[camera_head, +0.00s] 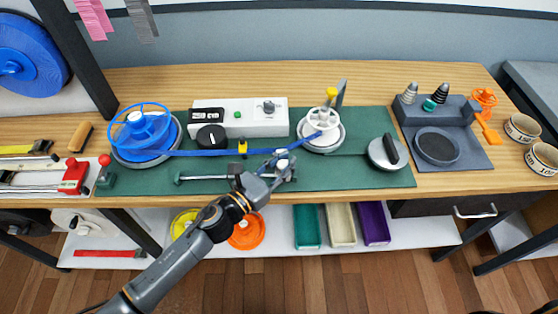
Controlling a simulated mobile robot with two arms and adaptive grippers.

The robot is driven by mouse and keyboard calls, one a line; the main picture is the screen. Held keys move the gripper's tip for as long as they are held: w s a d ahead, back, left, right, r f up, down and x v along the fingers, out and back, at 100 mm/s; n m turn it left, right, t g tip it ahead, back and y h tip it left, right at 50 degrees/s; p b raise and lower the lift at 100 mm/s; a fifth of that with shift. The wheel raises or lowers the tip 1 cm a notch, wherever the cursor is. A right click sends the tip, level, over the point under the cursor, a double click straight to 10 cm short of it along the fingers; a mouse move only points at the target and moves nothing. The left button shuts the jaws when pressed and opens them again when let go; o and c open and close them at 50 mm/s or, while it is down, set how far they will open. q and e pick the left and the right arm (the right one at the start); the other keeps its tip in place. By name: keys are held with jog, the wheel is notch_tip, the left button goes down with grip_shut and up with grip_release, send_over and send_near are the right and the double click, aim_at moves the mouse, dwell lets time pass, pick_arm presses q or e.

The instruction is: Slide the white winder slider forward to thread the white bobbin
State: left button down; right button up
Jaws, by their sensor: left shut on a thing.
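The white bobbin (323,121) stands on a round base at the right of the green mat (362,176). A blue strap (210,153) runs from the blue reel (140,128) past a yellow guide (242,147) toward the bobbin. The white winder slider (282,153) shows as a small white knob at the front of the bobbin, beside the strap. My left gripper (277,166) is at the slider and shut on it; its fingers partly hide the slider's lower part. My right gripper is not in view.
A white control box (262,117) with a black dial (211,137) stands behind the strap. A metal rail (207,178) lies left of my gripper. A round metal weight (386,152) and a dark grey stand (437,140) are at the right. The mat's front right is clear.

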pick_arm(q)
jog(key=shift+s+d+f, duration=0.15)
jog(key=shift+s+f, duration=0.1)
jog(key=c, duration=1.1)
grip_release()
jog(key=shift+c, duration=0.2)
jog(key=shift+o, duration=0.4)
jog(key=shift+r, duration=0.2)
jog(key=shift+s+a, duration=0.1)
jog(key=shift+a, duration=0.2)
jog(key=v, duration=1.1)
jog(key=shift+s, duration=0.3)
jog(key=shift+w+a, duration=0.1)
jog(key=shift+a, duration=0.05)
